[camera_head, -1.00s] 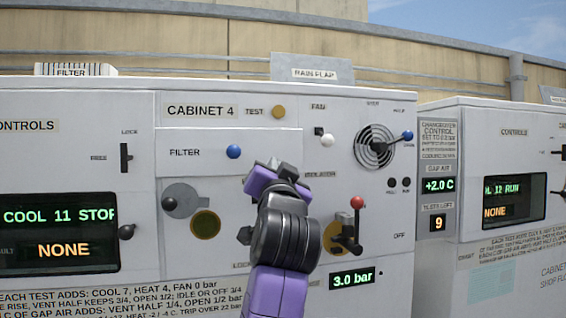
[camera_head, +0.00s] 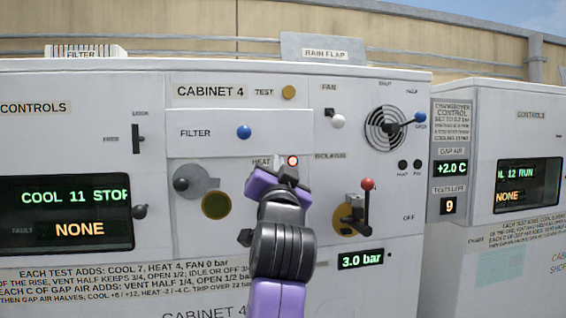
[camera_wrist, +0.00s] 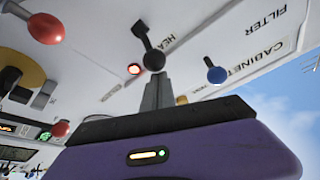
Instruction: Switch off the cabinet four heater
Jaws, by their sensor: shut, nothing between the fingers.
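Cabinet 4's white panel (camera_head: 205,106) fills the middle of the head view. Its HEAT label (camera_head: 261,161) sits beside a lit red lamp (camera_head: 292,160). In the wrist view the lamp (camera_wrist: 134,69) glows next to a small dark lever (camera_wrist: 146,42) with a black ball end (camera_wrist: 154,61). My gripper (camera_head: 280,166) is shut and empty, in front of the heat switch. In the wrist view its fingertips (camera_wrist: 158,80) are right at the ball; I cannot tell whether they touch. In the head view my gripper hides the lever.
A blue filter knob (camera_head: 244,132) is above left. A red-knobbed isolator lever (camera_head: 367,200) stands out at right.

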